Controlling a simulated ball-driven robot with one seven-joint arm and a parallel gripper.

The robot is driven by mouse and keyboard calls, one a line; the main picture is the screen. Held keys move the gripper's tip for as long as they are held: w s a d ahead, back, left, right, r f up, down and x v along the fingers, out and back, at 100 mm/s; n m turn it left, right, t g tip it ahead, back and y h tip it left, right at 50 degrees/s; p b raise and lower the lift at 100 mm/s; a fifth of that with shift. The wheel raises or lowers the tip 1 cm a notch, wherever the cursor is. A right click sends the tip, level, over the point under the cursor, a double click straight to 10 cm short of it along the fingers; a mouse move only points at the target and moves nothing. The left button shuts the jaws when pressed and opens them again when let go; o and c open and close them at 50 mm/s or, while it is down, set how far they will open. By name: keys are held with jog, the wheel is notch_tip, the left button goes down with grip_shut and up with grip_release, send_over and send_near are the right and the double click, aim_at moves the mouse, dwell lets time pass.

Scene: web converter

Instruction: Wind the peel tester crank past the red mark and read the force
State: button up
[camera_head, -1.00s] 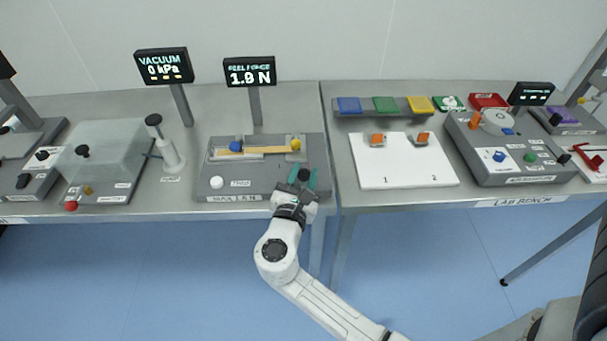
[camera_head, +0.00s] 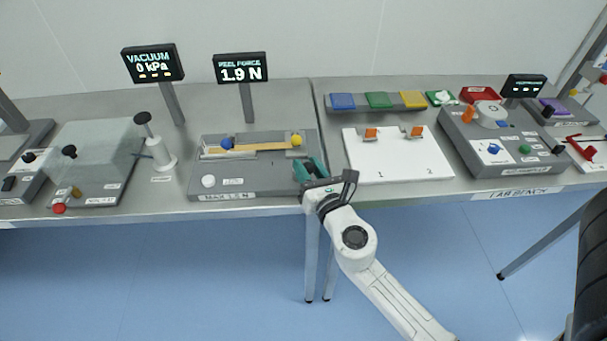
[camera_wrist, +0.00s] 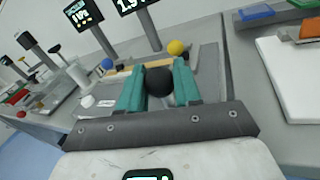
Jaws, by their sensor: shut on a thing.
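The peel tester (camera_head: 252,181) is a grey box at the front of the left bench, with a yellow strip (camera_head: 255,148) between a blue knob (camera_head: 227,143) and a yellow knob (camera_head: 297,140). Its display (camera_head: 241,68) reads "PEEL FORCE 1.9 N". My gripper (camera_head: 311,171) is at the tester's right front corner. In the wrist view its teal fingers are shut on the black crank knob (camera_wrist: 159,81). The fingers and wrist hide the crank arm and the red mark in both views.
A vacuum display (camera_head: 153,63) reads 0 kPa above a clear-covered box (camera_head: 97,150) at left. A white stand with a black knob (camera_head: 160,150) is left of the tester. A white board (camera_head: 395,170) with orange clips lies close on the right.

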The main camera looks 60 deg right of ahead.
jog(key=n+y, duration=0.1)
jog(key=d+n+t+y+b, duration=0.1)
jog(key=y, duration=0.1)
jog(key=n+t+y, duration=0.1)
jog(key=y, duration=0.1)
jog(key=shift+s+d+n, duration=0.15)
jog(key=shift+d+n, duration=0.15)
jog(key=n+y, duration=0.1)
jog(key=y, duration=0.1)
jog(key=d+n+t+y+p, duration=0.1)
jog(key=n+y, duration=0.1)
jog(key=shift+r+y, duration=0.1)
jog(key=shift+y, duration=0.3)
jog(key=shift+d+n+y, duration=0.15)
jog(key=shift+n+y, duration=0.15)
jog(key=shift+y, duration=0.5)
jog(key=o, duration=1)
